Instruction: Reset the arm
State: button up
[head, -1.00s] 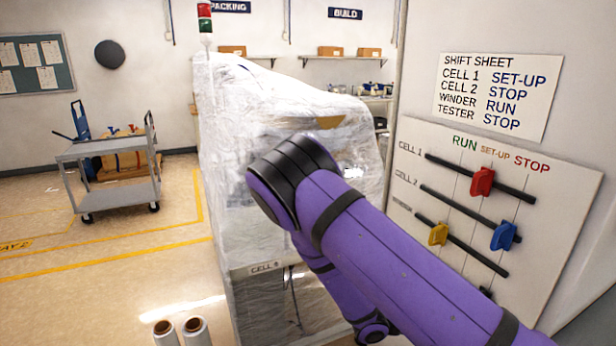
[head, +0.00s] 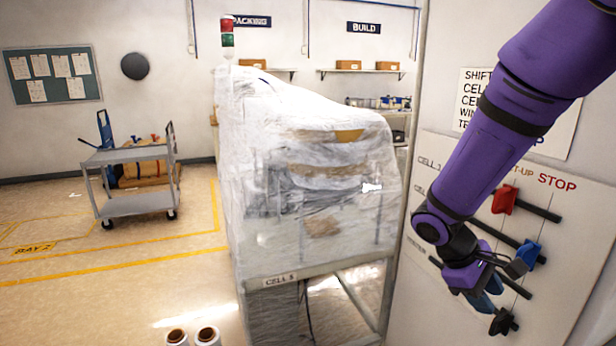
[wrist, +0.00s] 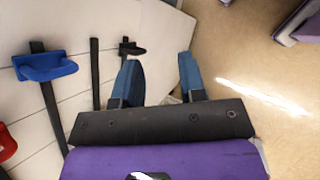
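My purple arm comes down from the upper right in the head view, and my gripper (head: 482,300) hangs in front of the slider board (head: 565,235). In the wrist view, the two blue fingers of my gripper (wrist: 157,65) stand apart with nothing between them. A red slider handle (head: 504,199) and a blue slider handle (head: 529,253) show on the board right of the gripper. A black handle (head: 503,321) is below it. The wrist view shows the blue handle (wrist: 46,66), the black handle (wrist: 130,48) and part of the red handle (wrist: 6,143). The yellow handle is hidden.
A plastic-wrapped machine (head: 310,170) marked as a cell stands left of the board. A grey cart (head: 138,203) is farther left. Two rolls (head: 192,337) stand at the bottom edge. The floor between cart and machine is clear. A shift sheet (head: 470,88) is partly hidden by my arm.

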jog(key=s+a+r+m+t+y, duration=0.1)
jog(key=s+r+m+t+y, duration=0.2)
jog(key=s+r, duration=0.4)
jog(key=s+a+r+m+t+y, duration=0.1)
jog(key=s+r+m+t+y, duration=0.3)
jog(key=r, duration=0.9)
jog(key=shift+s+a+t, duration=0.25)
jog(key=shift+s+t, duration=0.35)
jog(key=shift+s, duration=1.2)
